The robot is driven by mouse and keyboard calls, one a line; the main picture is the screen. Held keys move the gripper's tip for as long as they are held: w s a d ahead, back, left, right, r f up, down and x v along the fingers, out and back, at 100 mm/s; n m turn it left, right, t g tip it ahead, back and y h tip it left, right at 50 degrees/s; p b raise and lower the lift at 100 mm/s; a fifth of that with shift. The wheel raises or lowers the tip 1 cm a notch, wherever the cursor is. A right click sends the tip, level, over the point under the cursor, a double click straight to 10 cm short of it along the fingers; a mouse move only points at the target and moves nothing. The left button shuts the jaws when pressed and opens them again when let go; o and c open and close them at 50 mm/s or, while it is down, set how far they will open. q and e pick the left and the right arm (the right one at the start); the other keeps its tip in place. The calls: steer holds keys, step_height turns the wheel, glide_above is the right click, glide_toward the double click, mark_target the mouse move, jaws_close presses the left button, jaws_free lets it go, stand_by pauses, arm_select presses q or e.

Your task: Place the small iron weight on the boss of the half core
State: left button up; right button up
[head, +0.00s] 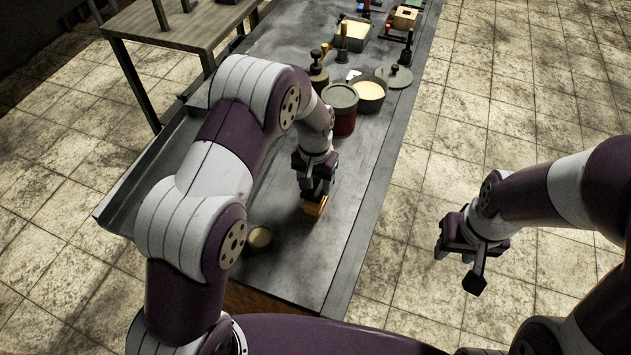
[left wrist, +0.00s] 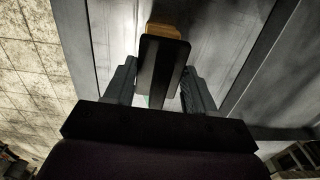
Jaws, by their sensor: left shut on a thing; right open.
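My left gripper (head: 317,185) points down over the near part of the grey table. It is shut on a dark block (left wrist: 165,65), seen between its fingers in the left wrist view, which looks like the small iron weight. An orange-tan block (head: 315,207), which may be the half core, shows just below the gripper; it also shows beyond the dark block in the left wrist view (left wrist: 165,30). I cannot tell whether the two touch, and the boss is hidden. My right gripper (head: 459,262) is open and empty, off the table over the floor.
A round tan piece (head: 259,237) lies near my left arm. Beyond the gripper stand a dark red lidded pot (head: 343,112), a pan with pale contents (head: 369,90) and a grey lid (head: 395,77). The table (head: 348,215) is clear right of the gripper.

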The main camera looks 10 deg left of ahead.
arm_select(q)
steer(key=shift+f, duration=0.55)
steer(key=shift+w+f, duration=0.15)
steer(key=shift+f, duration=0.05)
steer(key=shift+f, duration=0.1)
steer(key=o, duration=1.4)
steer(key=shift+c, duration=0.2)
